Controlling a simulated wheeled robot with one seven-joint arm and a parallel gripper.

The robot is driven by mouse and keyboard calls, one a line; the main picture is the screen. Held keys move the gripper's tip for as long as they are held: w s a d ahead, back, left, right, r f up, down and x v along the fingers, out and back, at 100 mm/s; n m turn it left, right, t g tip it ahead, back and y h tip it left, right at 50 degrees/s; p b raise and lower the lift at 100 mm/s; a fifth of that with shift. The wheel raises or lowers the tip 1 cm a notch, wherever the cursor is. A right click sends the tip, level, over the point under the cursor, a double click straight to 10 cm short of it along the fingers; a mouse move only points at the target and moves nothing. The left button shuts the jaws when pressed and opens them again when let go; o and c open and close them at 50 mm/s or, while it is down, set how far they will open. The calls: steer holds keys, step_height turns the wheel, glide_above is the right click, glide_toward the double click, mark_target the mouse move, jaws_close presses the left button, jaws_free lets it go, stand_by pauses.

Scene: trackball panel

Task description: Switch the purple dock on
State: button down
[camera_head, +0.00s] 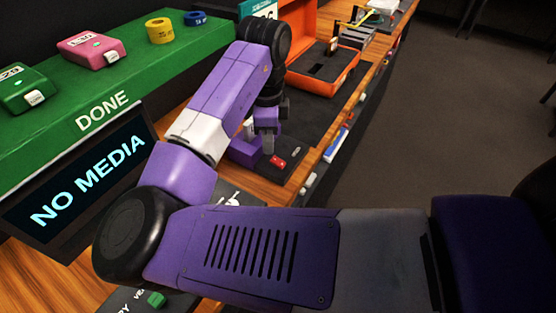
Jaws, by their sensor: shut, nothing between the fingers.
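The purple dock (243,152) sits on a dark panel on the wooden bench, near the picture's middle. My gripper (268,150) points down over this spot, shut and empty. Its fingertips are close to the dock's right side and just above and left of the red switch. I cannot tell whether they touch either one. My arm hides part of the dock's left side and the panel around it.
An open orange case (345,78) stands behind the gripper. A green shelf marked DONE (150,90) holds a green block, a pink block and tape rolls at left. Below it a screen (85,185) reads NO MEDIA.

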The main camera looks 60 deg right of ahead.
steer(key=shift+f+b, duration=0.65)
steer(key=shift+f, duration=0.45)
stand_by(0.3)
steer(key=shift+r, duration=0.1)
step_height(320, 180, up, 7)
steer(key=p, duration=0.6)
stand_by(0.7)
